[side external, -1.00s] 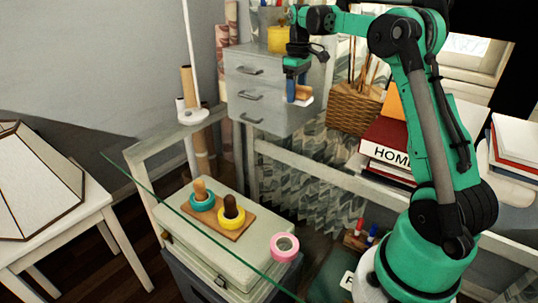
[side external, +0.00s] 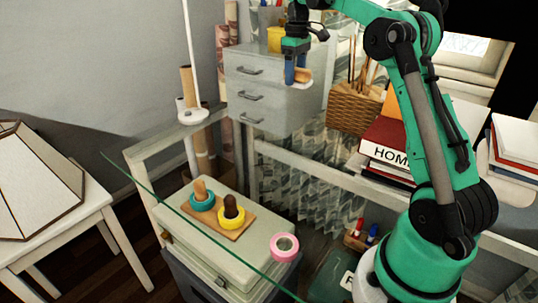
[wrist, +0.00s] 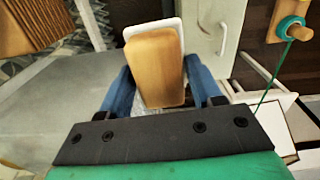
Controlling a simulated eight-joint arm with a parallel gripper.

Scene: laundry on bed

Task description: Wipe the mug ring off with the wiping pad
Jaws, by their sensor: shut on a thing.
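The wiping pad (side external: 304,75) has a tan wooden back, and its white underside shows at the edge in the wrist view (wrist: 152,28). My gripper (side external: 296,72) is shut on the pad, with a blue finger at each side of it. It holds the pad in the air, in front of the grey drawer unit in the side view. I cannot make out the mug ring in either view.
The drawer unit (side external: 262,92) stands behind the gripper. A wicker basket (side external: 353,108) and stacked books (side external: 390,140) are to its right. Below, a pale case (side external: 180,222) carries a board with teal and yellow rings, and a pink roll (side external: 285,247) lies beside them.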

